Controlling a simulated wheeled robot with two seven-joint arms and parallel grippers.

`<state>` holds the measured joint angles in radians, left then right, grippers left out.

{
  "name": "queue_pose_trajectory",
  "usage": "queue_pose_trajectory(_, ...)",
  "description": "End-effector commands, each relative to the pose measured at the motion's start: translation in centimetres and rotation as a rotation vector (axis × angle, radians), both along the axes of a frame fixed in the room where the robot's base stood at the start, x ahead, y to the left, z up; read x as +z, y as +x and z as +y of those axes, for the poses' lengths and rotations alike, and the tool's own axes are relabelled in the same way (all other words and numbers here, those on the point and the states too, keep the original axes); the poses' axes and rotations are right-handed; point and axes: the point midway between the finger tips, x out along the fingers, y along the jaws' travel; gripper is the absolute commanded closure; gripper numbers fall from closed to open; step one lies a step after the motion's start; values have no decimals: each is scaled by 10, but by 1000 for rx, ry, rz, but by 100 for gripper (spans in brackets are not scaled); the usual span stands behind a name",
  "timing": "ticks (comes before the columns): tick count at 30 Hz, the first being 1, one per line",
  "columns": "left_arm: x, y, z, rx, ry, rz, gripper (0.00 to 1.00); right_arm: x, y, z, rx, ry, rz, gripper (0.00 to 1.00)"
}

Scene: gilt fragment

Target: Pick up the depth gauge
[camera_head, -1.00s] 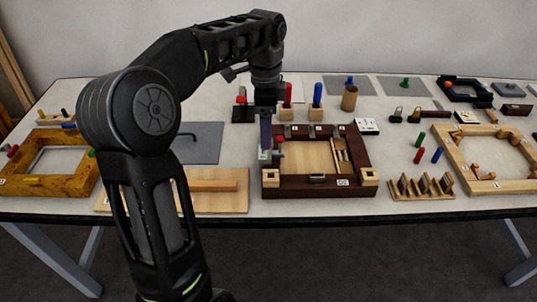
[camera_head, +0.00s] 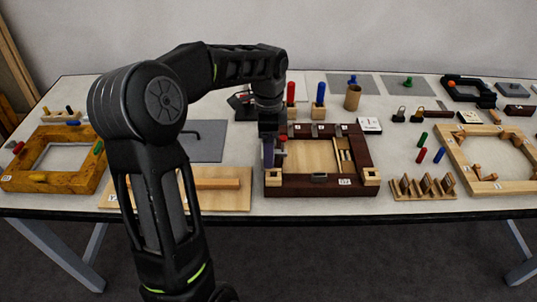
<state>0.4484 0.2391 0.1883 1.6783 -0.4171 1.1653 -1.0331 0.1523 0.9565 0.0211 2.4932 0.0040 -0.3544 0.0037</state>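I cannot say for sure which item is the depth gauge. A small red-topped piece (camera_head: 283,138) shows at the upper left of a dark wooden frame (camera_head: 320,190), partly hidden by my gripper. My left gripper (camera_head: 268,163) points down at the frame's left side, close beside that piece. Its fingers are dark and small against the frame, so I cannot see whether they are open or hold anything. My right gripper is not in view.
Red (camera_head: 291,93) and blue (camera_head: 319,95) pegs stand in wooden blocks behind the frame. A yellow wooden frame (camera_head: 20,182) lies left, a pale one (camera_head: 462,160) right. A slotted rack (camera_head: 423,190) stands near the front edge.

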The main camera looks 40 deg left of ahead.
Motion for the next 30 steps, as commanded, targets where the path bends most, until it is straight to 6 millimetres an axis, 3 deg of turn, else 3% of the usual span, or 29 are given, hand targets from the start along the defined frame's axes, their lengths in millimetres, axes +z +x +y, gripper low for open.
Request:
queue_pose_trajectory(4,-9,0,0,0,-1,1,20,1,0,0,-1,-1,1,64)
queue_pose_trajectory(21,-9,0,0,-1,1,-1,21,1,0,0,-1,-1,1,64)
queue_pose_trajectory(30,-9,0,0,-1,1,-1,45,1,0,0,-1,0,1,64)
